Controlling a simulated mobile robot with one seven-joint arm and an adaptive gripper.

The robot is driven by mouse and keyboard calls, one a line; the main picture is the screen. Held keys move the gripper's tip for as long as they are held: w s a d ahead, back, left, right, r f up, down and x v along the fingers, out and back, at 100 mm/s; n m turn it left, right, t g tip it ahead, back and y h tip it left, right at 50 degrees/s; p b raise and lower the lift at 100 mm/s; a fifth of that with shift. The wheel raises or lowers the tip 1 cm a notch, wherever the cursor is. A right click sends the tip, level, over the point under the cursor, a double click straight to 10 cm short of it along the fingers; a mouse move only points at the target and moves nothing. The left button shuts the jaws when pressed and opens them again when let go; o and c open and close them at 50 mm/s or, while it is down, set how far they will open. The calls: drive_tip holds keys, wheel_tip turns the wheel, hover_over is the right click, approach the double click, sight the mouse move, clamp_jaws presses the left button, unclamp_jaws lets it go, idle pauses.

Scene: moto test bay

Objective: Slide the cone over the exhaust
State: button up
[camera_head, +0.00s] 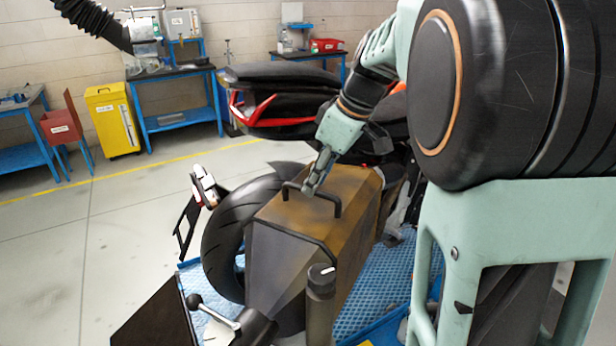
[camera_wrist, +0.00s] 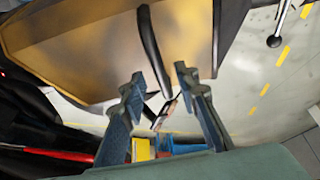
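A brown, box-like hood with a tapered front end (camera_head: 345,195), which I take to be the cone, stands beside the motorcycle's rear wheel. It has a black bar handle (camera_head: 337,200) on top. My gripper (camera_head: 313,186) is at this handle, coming down from above. In the wrist view the hood (camera_wrist: 75,45) fills the upper left, and the handle (camera_wrist: 150,45) runs down toward the gap between my fingers (camera_wrist: 158,84). The fingers are apart; I see no grip on the handle. I cannot make out the exhaust; the hood and arm hide much of that side.
The motorcycle's black rear tyre (camera_head: 222,235) is left of the hood. A dark upright post (camera_head: 320,300) and a ball-ended lever (camera_head: 194,302) stand in front. Blue mat (camera_head: 385,285) lies right of the hood. Open floor (camera_head: 130,225) lies left; a yellow cabinet (camera_head: 112,120) is behind.

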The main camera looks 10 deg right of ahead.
drive_tip(key=shift+w+a+f, duration=0.15)
drive_tip(key=shift+a+f, duration=0.05)
drive_tip(key=shift+f, duration=0.5)
clamp_jaws()
